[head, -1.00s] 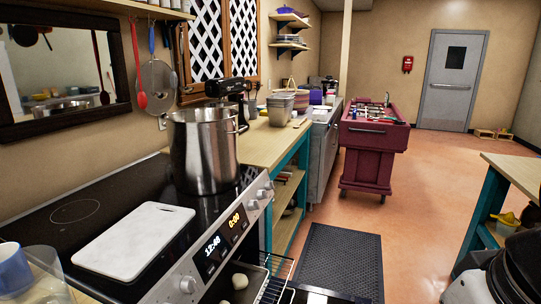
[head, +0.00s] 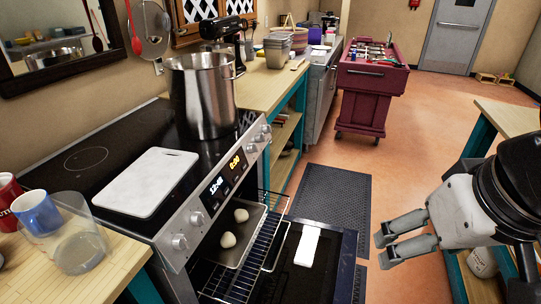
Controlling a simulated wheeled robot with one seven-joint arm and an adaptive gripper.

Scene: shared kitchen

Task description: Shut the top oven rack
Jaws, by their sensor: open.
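The oven is below the black cooktop, with its door (head: 342,262) folded down open. The top oven rack (head: 274,226) is a dark wire rack pulled partly out of the oven. A white flat object (head: 308,246) lies over the open door. My gripper (head: 382,246) is at the right, its two grey fingers apart and empty. It is to the right of the rack and door, not touching them as far as I can see.
A steel pot (head: 203,95) and a white cutting board (head: 146,182) are on the cooktop (head: 75,195). A blue mug (head: 37,213) and clear jug (head: 80,245) stand on the left counter. A dark floor mat (head: 335,195) lies beyond the oven door. A wooden counter (head: 510,118) is at right.

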